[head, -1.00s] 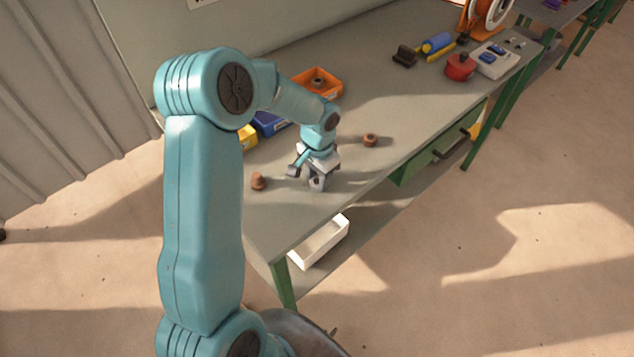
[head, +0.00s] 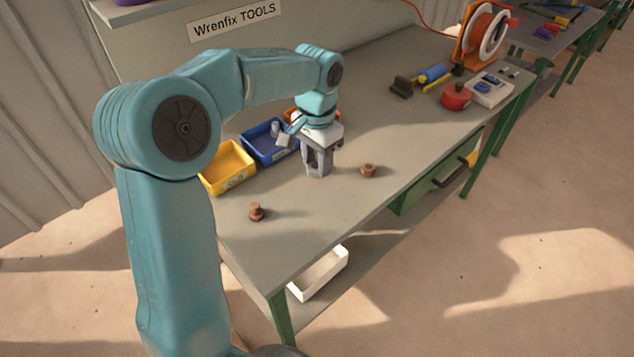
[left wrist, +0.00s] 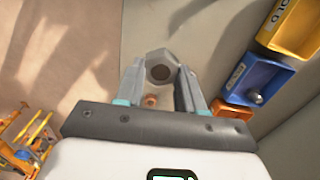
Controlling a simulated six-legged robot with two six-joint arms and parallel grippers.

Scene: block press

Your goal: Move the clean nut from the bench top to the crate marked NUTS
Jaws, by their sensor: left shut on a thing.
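My left gripper (head: 318,168) is shut on a clean grey hex nut (left wrist: 160,68), which shows its dark hole between the fingertips in the left wrist view. The gripper points down over the bench top (head: 300,230), in front of the crates. The nut is hard to make out in the head view. A yellow crate (head: 228,178), a blue crate (head: 262,158) and an orange crate (head: 288,114) stand in a row; the orange one is mostly hidden behind my gripper. I cannot read which is marked NUTS. My right gripper is out of view.
A rusty bolt (head: 256,211) and a rusty nut (head: 368,170) lie on the bench. A grey part (head: 275,128) is in the blue crate. A red container (head: 456,96) and a blue-and-yellow tool (head: 434,74) stand farther right. A white bin (head: 318,272) sits below the bench.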

